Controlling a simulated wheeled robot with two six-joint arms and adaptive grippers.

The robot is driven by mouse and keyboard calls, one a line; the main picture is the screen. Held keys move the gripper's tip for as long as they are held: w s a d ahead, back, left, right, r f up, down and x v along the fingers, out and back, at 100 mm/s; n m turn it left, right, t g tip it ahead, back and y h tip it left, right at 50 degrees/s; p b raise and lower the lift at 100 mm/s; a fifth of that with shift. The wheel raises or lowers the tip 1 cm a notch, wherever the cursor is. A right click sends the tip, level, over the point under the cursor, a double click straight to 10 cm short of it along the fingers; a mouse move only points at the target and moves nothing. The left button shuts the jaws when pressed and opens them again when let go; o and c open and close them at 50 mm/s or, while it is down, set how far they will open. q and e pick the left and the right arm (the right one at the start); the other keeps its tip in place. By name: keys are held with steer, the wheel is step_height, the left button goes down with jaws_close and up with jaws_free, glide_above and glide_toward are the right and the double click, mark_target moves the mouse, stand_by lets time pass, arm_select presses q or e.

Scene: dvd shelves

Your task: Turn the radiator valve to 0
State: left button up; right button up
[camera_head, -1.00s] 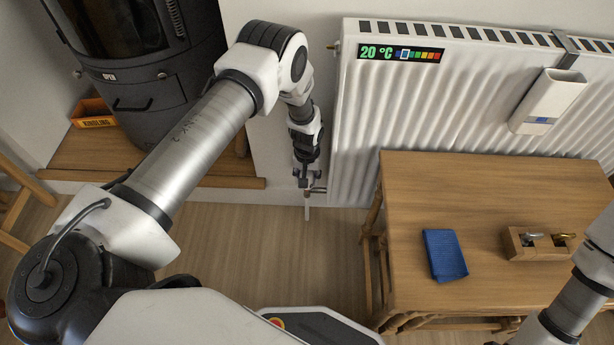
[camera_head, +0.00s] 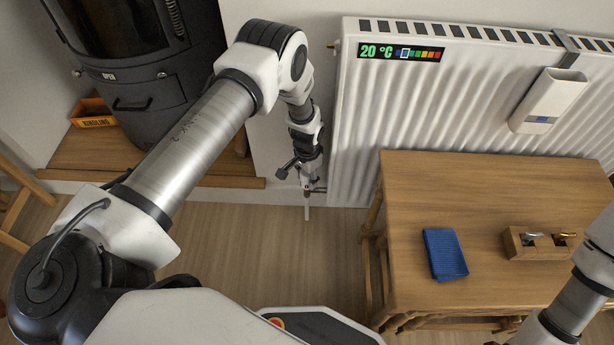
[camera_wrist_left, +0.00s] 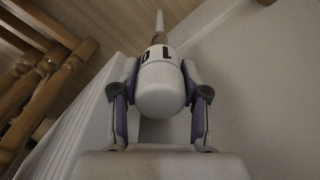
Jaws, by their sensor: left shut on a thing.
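The radiator (camera_head: 350,125) is white and ribbed and stands against the back wall. Its valve head (camera_wrist_left: 160,88) is white and rounded with dark marks near its far end; one looks like a 0. My left gripper (camera_wrist_left: 160,100) is shut on the valve head, one finger on each side. In the head view my left gripper (camera_head: 307,184) is at the radiator's lower left corner and largely hides the valve. A white pipe (camera_head: 307,212) shows just below it. My right arm comes in at the lower right; its gripper is out of view.
A dark stove (camera_head: 150,70) and a kindling box (camera_head: 93,113) are at left. A display (camera_head: 400,54) reads 20 °C.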

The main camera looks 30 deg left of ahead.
arm_select(q)
steer(key=shift+s, duration=0.1)
stand_by(0.3)
steer(key=o, duration=1.2)
steer(key=shift+c, duration=0.2)
step_height(320, 180, up, 12)
steer(key=shift+f, duration=0.1)
